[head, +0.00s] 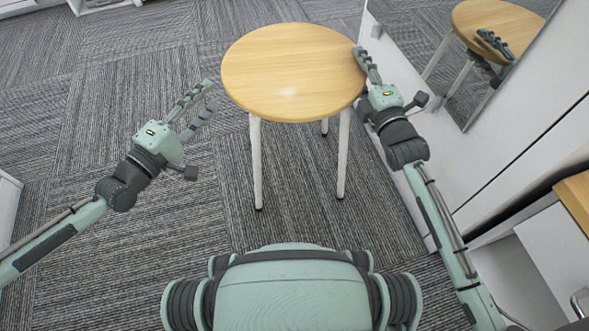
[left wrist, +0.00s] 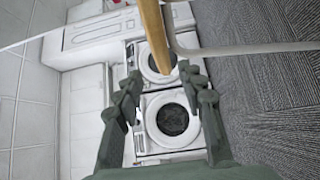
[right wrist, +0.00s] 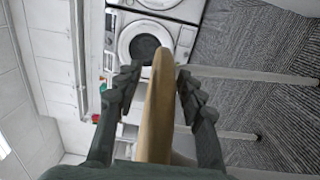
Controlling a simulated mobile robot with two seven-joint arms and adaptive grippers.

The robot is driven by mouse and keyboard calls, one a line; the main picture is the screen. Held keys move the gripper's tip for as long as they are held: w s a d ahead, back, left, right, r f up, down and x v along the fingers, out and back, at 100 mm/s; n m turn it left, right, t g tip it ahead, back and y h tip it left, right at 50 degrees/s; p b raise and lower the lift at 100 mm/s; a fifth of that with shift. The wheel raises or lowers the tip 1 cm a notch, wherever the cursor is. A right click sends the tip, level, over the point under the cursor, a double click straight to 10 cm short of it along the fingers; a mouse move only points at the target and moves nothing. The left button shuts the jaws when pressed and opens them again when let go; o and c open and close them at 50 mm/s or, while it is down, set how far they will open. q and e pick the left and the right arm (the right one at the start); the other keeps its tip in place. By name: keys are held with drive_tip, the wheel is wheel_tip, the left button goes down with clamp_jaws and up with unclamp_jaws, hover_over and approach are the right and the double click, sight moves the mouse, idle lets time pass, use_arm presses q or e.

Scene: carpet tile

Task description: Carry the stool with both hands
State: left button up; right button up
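The stool (head: 292,72) has a round light-wood seat and pale legs, and stands upright on the carpet ahead of me. My left gripper (head: 209,97) is open and empty, a little left of the seat. In the left wrist view the seat edge (left wrist: 152,25) shows ahead of the spread fingers (left wrist: 163,82). My right gripper (head: 362,62) is at the seat's right edge. In the right wrist view the seat rim (right wrist: 156,115) runs between its two spread fingers (right wrist: 154,80), with small gaps showing on both sides. One stool leg is hidden or unclear in the head view.
A white cabinet with a mirror panel (head: 440,50) stands close on the right, near my right arm, and reflects the stool. A wood-topped white drawer unit (head: 575,205) is at the lower right. The carpet (head: 110,95) to the left is clear. White front-loading machines (left wrist: 172,118) show in the wrist views.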

drive_tip(key=v, duration=1.1)
drive_tip(key=shift+s, duration=0.15)
